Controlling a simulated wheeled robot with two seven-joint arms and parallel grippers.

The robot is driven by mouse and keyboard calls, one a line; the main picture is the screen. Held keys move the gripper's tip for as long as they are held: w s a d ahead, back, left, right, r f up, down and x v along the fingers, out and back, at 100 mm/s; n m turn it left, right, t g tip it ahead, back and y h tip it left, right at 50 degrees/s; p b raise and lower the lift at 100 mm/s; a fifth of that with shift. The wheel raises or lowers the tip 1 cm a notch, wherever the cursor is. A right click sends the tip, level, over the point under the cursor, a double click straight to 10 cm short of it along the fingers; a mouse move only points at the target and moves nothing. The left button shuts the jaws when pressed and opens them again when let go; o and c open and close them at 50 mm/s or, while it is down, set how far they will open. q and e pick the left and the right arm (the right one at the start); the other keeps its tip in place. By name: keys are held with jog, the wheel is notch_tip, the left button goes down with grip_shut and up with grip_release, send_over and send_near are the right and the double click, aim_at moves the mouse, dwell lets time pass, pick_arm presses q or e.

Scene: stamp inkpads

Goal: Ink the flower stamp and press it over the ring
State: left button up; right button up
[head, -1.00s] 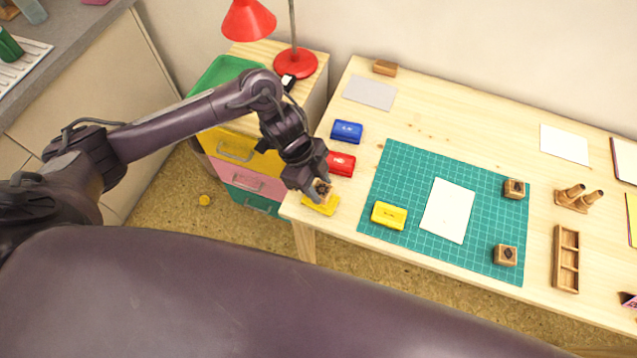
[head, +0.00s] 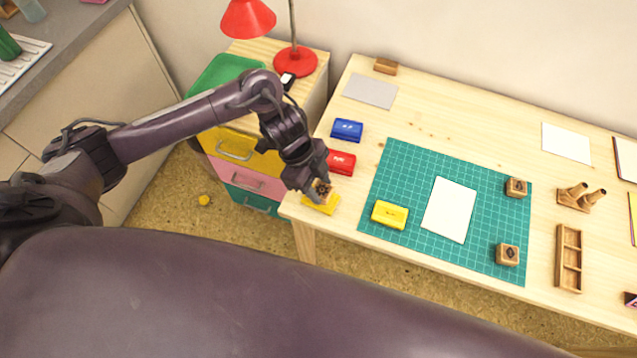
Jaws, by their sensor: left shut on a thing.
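My left gripper (head: 314,194) is shut on a small brown wooden stamp (head: 323,188), held at the yellow inkpad (head: 320,204) near the table's left front corner. I cannot tell whether the stamp touches the pad; the fingers hide part of both. A yellow lid-like block (head: 390,215) lies on the green mat. The white paper (head: 449,209) lies on the mat; no ring can be made out on it. Two other wooden stamps (head: 516,187) and (head: 507,254) stand on the mat's right side. My right gripper is not in view.
A red inkpad (head: 341,162) and a blue inkpad (head: 347,131) stand just behind the gripper. A wooden tray (head: 569,258) and a wooden holder (head: 574,197) are at the right. A red lamp (head: 295,63) stands behind left. The mat between lid and paper is clear.

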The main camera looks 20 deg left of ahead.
aim_at(318, 189)
pick_arm(q)
jog(key=shift+f, duration=0.5)
dwell(0.3)
jog(key=shift+s+f, duration=0.1)
dwell(1.4)
jog(key=shift+r+p, duration=0.65)
jog(key=shift+p, duration=0.05)
notch_tip(318, 189, up, 6)
jog(key=p, duration=0.5)
jog(key=shift+f, duration=0.2)
dwell(0.4)
